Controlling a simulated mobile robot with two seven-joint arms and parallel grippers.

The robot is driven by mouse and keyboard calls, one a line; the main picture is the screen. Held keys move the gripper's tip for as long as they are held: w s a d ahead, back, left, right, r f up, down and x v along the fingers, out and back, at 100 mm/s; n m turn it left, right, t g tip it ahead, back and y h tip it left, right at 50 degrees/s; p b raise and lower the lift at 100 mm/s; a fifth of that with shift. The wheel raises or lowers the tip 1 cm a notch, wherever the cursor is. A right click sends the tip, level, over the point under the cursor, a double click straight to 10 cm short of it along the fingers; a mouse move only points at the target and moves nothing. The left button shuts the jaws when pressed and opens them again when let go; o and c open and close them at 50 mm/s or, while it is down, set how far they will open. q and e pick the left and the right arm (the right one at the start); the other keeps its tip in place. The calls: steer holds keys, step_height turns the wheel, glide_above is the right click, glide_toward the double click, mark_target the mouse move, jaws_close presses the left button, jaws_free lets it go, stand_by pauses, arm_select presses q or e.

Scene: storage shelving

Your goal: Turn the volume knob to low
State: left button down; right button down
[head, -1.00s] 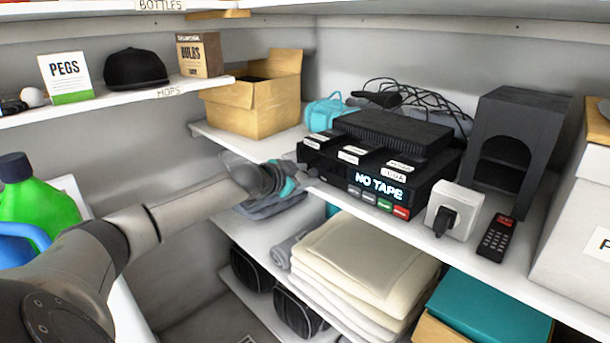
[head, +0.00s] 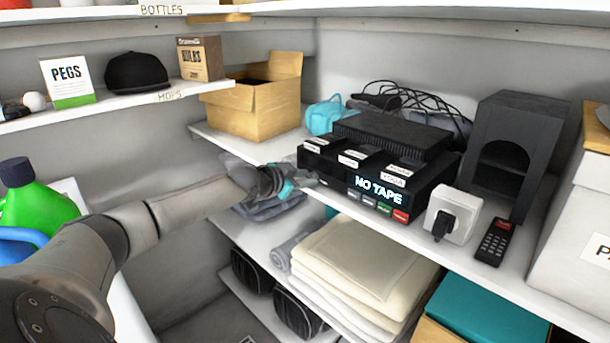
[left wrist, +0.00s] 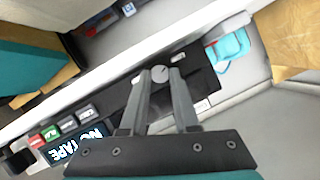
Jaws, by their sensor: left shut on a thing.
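The black tape player (head: 375,170) sits on the middle shelf, its display reading "NO TAPE"; the display also shows in the left wrist view (left wrist: 75,143). The round grey volume knob (left wrist: 160,74) is at the end of its front panel away from the coloured buttons. My left gripper (left wrist: 162,80) has its fingertips on either side of the knob and is shut on it. In the head view my left gripper (head: 290,184) reaches the player's left front corner and hides the knob. My right gripper is in neither view.
A white plug box (head: 453,214), a remote (head: 494,242) and a dark speaker (head: 503,150) stand right of the player. A cardboard box (head: 255,105) and a turquoise bag (head: 325,116) are to the left. Folded towels (head: 355,260) lie on the shelf below.

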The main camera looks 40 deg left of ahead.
arm_select(q)
steer(key=shift+n+h+b, duration=0.4)
steer(key=shift+n+b, duration=0.2)
steer(key=shift+b, duration=0.3)
steer(key=c, duration=0.7)
jaws_free()
steer(key=shift+o, duration=0.2)
steer(key=shift+s+a, duration=0.1)
